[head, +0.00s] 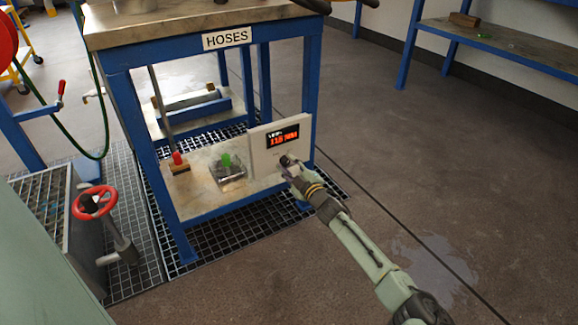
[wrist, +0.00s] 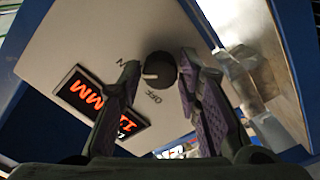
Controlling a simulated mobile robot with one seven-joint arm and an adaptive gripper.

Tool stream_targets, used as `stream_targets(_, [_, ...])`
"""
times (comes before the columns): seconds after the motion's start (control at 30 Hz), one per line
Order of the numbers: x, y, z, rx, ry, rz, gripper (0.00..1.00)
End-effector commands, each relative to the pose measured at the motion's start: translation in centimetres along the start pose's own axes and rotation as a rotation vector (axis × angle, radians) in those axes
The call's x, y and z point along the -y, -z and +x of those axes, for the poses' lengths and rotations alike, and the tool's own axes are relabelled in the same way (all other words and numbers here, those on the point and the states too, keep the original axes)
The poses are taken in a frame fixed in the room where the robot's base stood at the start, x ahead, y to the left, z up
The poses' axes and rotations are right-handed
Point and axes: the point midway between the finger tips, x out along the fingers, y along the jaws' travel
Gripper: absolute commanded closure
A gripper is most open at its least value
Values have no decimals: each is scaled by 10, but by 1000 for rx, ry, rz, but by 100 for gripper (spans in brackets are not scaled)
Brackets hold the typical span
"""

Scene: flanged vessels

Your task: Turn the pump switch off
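The pump switch is a round black knob (wrist: 161,71) on a pale control panel (wrist: 75,40). The wrist view shows it with an OFF label just below it and a partly hidden label ending in N to its upper left. A light mark shows on the knob's left side; I cannot tell which label it points at. My gripper (wrist: 159,60) is open, with one finger on each side of the knob and visible gaps. I cannot tell how far the fingertips are from the panel face.
The panel has a red lit display (head: 283,138) and stands on the lower shelf of a blue-framed bench (head: 117,95) marked HOSES. A green button box (head: 228,168) and a red-topped device (head: 178,161) stand left of it.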

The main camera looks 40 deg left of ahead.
Motion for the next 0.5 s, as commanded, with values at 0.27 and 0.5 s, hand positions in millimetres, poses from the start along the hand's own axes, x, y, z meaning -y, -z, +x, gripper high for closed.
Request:
stream_targets(0.27, [0, 0, 0, 0, 0, 0, 90])
stream_targets(0.5, [0, 0, 0, 0, 0, -1, 100])
